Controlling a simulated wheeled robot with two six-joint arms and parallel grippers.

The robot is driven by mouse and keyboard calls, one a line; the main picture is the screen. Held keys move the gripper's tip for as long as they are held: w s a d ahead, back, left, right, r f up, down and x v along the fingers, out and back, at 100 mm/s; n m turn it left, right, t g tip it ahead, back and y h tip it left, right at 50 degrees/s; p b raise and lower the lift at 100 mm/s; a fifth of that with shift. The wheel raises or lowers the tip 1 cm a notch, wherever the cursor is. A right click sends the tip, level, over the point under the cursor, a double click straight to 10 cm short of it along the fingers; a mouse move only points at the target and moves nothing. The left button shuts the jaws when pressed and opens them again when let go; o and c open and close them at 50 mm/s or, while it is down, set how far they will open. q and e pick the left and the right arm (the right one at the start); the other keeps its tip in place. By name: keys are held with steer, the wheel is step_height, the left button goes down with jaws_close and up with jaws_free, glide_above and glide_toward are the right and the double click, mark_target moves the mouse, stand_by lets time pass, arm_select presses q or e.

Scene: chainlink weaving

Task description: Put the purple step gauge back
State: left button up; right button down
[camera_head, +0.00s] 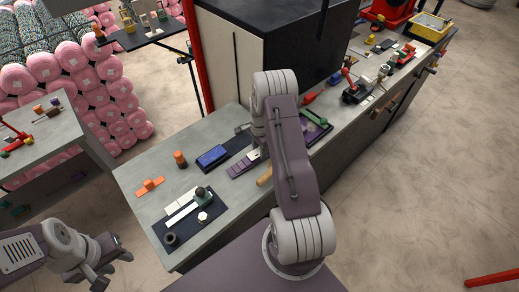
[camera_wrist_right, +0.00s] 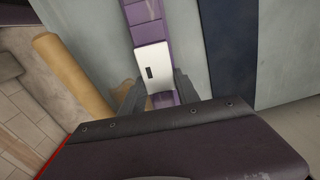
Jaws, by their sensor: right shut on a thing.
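The purple step gauge (camera_head: 240,168) is a stepped purple bar lying along the grey bench, partly hidden by my right arm. In the right wrist view the gauge (camera_wrist_right: 144,22) runs upward, with a white block or label (camera_wrist_right: 152,62) on its near part. My right gripper (camera_wrist_right: 158,92) has one finger on each side of the gauge near the white part and is shut on it. Whether the gauge touches the bench cannot be told. My left gripper (camera_head: 114,268) is off the bench at lower left, open and empty.
A tan cylinder (camera_head: 265,177) lies beside the gauge. A blue box (camera_head: 212,156) on a dark mat is to its left, a tray with a green bar (camera_head: 317,117) to its right. A dark mat (camera_head: 184,238) with white strips lies nearer. Bare bench shows at left.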

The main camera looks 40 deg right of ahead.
steer(key=shift+w+d+f, duration=0.1)
steer(key=shift+f, duration=0.15)
arm_select(q)
steer(key=shift+w+d+r, duration=0.1)
steer(key=shift+w+r, duration=0.05)
steer(key=shift+r, duration=0.05)
steer(key=shift+f, duration=0.1)
arm_select(e)
steer(key=shift+f, duration=0.1)
steer(key=shift+f+b, duration=0.1)
steer(key=shift+b, duration=0.3)
steer(key=c, duration=1.3)
jaws_free()
arm_select(q)
steer(key=shift+f, duration=0.1)
arm_select(e)
steer(key=o, duration=0.4)
